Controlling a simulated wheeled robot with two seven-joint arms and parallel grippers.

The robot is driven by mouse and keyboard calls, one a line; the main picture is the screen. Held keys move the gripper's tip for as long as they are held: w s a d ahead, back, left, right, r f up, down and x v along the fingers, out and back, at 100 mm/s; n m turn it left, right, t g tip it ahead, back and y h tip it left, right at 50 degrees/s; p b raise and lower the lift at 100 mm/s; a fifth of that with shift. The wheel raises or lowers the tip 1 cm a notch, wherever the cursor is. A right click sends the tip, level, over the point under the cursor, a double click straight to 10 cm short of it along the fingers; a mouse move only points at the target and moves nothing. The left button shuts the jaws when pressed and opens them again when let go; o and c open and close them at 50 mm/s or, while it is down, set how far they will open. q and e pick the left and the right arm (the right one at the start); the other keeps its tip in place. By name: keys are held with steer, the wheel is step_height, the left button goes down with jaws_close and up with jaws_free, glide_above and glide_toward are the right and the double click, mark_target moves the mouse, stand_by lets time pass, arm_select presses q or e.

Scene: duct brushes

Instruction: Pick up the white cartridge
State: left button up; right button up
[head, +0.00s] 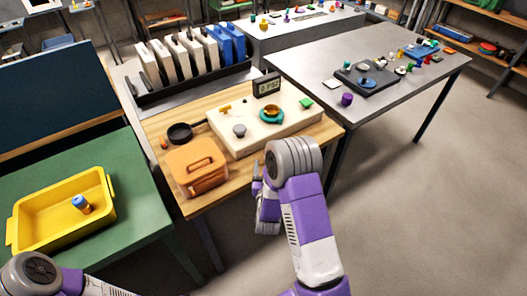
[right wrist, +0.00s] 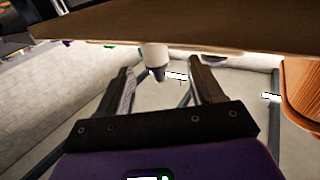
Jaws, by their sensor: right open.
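Several white slab-shaped cartridges (head: 173,58) stand upright beside blue ones (head: 231,42) in a black rack (head: 190,84) behind the wooden table. I cannot tell which white one is meant. My right gripper (head: 257,178) is at the wooden table's front edge, right of the orange case and well short of the rack. In the right wrist view its jaws (right wrist: 161,68) are open and nothing is held. A small white piece with a grey tip (right wrist: 154,58) shows beyond them, under the table edge; I cannot tell what it is.
The wooden table (head: 212,204) bears an orange case (head: 197,167), a black pan (head: 180,132) and a white board (head: 255,134) with a gauge (head: 266,85). A yellow bin (head: 52,240) holding a blue cylinder (head: 81,204) stands on the green table (head: 140,225). Floor at right is clear.

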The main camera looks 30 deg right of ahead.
steer(key=shift+w+d+r, duration=0.3)
steer(key=shift+w+d, duration=0.1)
steer(key=shift+d, duration=0.15)
steer(key=b+x, duration=0.1)
steer(key=x, duration=0.4)
steer(key=shift+s+r, duration=0.1)
steer(key=c, duration=1)
